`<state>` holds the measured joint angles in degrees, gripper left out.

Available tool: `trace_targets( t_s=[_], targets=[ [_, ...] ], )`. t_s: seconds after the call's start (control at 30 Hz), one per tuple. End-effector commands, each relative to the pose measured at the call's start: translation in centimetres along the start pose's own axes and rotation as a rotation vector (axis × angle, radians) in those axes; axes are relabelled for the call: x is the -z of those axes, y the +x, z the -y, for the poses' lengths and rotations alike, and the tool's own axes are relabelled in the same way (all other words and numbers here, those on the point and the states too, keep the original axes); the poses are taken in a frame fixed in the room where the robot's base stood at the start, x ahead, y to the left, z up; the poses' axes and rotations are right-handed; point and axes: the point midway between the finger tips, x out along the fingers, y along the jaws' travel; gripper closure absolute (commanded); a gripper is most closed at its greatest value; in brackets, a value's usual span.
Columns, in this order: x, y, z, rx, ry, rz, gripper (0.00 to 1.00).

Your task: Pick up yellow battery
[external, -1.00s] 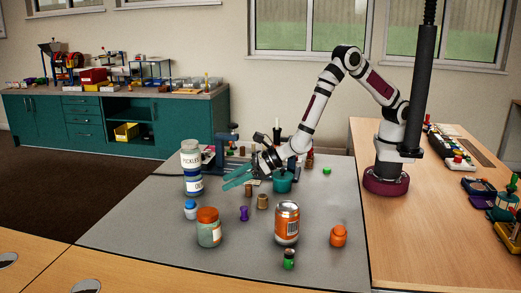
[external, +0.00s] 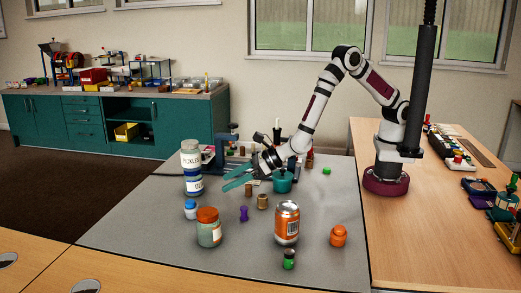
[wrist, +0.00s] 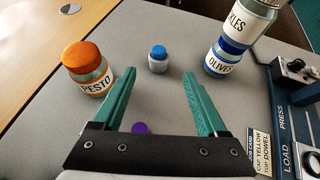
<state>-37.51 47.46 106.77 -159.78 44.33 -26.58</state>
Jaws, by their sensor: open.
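I cannot make out a yellow battery in either view. My gripper (external: 228,182) is open and empty above the left part of the grey table mat, with its teal fingers pointing left. In the wrist view its two fingers (wrist: 158,76) are well apart. Between and beyond them stands a small grey jar with a blue cap (wrist: 158,61). A purple piece (wrist: 140,128) shows partly behind the gripper's dark body; it also shows in the external view (external: 243,213).
A pesto jar (external: 209,230), stacked pickles and olives jars (external: 191,160), an orange can (external: 287,222), an orange jar (external: 339,236) and a small green-and-dark cylinder (external: 289,260) stand on the mat (external: 150,235). A press station (wrist: 293,100) is right in the wrist view.

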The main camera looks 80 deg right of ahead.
Motion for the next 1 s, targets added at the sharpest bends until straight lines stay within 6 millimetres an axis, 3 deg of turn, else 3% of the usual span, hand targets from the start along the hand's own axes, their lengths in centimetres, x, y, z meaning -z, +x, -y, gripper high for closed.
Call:
trace_targets(
  t_s=[0.27, 0.37, 0.5, 0.63, 0.73, 0.83, 0.93, 0.97, 1.0],
  targets=[
    [-0.5, -0.2, 0.0, 0.0, 0.001, 0.002, 0.24],
    [-4.2, -2.2, 0.0, -0.001, 0.004, 0.01, 0.24],
    [-12.2, -6.6, -0.1, -0.006, 0.007, 0.013, 0.24],
    [-16.5, -9.0, -0.1, -0.006, 0.006, 0.009, 0.24],
    [-17.1, -6.9, 10.2, 0.254, 0.355, 0.042, 0.24],
    [-16.4, -7.2, 20.9, 0.534, 0.734, 0.11, 0.24],
    [-12.7, -10.1, 32.3, 0.885, 1.188, 0.225, 0.24],
    [-10.9, -11.6, 35.7, 1.01, 1.343, 0.273, 0.24],
    [-7.9, -14.1, 39.7, 1.198, 1.567, 0.35, 0.24]
  ],
)
